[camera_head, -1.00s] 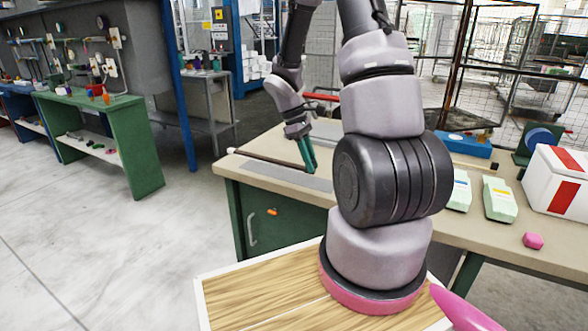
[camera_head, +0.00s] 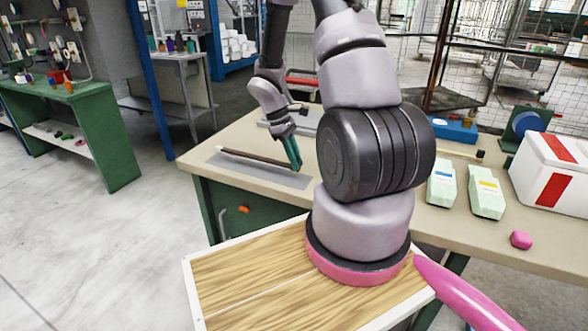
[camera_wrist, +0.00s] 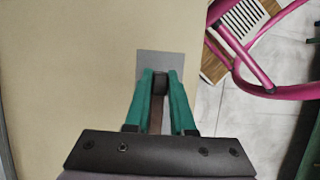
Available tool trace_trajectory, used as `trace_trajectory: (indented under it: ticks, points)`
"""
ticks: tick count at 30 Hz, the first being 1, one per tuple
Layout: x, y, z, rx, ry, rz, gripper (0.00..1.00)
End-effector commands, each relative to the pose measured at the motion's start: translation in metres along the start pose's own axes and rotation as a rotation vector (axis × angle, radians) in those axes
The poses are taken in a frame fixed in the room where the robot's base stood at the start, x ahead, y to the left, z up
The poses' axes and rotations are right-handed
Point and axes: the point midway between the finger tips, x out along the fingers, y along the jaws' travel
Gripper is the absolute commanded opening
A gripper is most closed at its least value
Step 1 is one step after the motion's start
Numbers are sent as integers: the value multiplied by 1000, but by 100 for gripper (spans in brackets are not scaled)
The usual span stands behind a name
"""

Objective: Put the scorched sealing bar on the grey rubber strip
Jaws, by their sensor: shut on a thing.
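The scorched sealing bar (camera_head: 252,157) is a long, thin dark bar with a paler left end. My gripper (camera_head: 296,166) is shut on it near its right end. In the wrist view, the bar (camera_wrist: 157,116) runs between the green fingers of my gripper (camera_wrist: 160,80), its dark end at the tips. The grey rubber strip (camera_head: 230,168) lies flat on the workbench under the bar, and its grey end shows beyond the fingertips in the wrist view (camera_wrist: 160,58). The bar lies roughly along the strip. I cannot tell whether it touches it.
The tan workbench (camera_head: 345,203) also holds two pale green cartons (camera_head: 487,197), a pink lump (camera_head: 521,240), a blue box (camera_head: 455,130) and a white box with red stripes (camera_head: 555,170), all right of my arm. A green bench (camera_head: 110,140) stands away at left.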

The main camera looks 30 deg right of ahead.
Motion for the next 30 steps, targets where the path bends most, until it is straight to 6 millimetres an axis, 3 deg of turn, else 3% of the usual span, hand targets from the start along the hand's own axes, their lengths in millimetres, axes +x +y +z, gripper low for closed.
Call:
trace_trajectory:
  ticks: [6, 17, 18, 20, 30]
  points:
    - [30, 0, -12, -1, -2, -3, 0]
    - [34, 0, -14, 0, 0, -1, 0]
    - [34, 0, -14, 0, 0, -1, 30]
    - [34, 0, -14, 0, 0, -1, 52]
    - [32, 0, -13, 1, 0, -1, 52]
